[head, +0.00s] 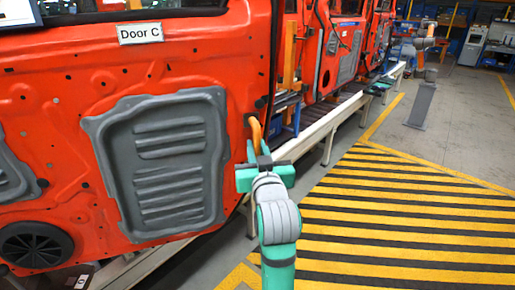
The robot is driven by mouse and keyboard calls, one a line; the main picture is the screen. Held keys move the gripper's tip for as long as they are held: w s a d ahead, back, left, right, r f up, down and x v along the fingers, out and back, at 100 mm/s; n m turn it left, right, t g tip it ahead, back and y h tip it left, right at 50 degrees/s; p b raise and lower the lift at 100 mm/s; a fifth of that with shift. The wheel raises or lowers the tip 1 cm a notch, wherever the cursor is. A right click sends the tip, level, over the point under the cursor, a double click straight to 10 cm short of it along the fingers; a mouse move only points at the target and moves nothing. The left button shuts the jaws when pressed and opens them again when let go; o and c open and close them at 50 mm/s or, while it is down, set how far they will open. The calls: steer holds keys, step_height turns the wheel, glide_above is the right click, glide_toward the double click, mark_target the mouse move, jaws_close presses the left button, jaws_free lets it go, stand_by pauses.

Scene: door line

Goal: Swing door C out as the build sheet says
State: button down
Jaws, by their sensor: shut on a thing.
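Door C (195,60) is a large orange-red car door panel filling the left of the head view. A white label (140,33) on its upper part reads "Door C". A grey ribbed panel (165,160) is set in its middle, and a round black speaker (36,245) is at lower left. An orange handle (255,132) stands at the door's right edge. My gripper (257,155) is at this edge, its fingers shut around the handle. The fingers partly hide the handle's lower end. The build sheet cannot be made out; only the corner of a screen (18,12) shows at top left.
More orange doors (345,45) hang in a row behind, along a pale rail (325,122). A yellow-and-black striped floor area (400,215) lies clear on the right. A grey post with an arm (421,100) and a cabinet (472,45) stand farther back.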

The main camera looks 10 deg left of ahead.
steer(key=shift+a, duration=0.25)
steer(key=c, duration=1.8)
jaws_free()
steer(key=shift+o, duration=0.8)
steer(key=shift+d, duration=0.1)
steer(key=v, duration=1)
steer(key=shift+s+d, duration=0.15)
steer(key=shift+s, duration=0.2)
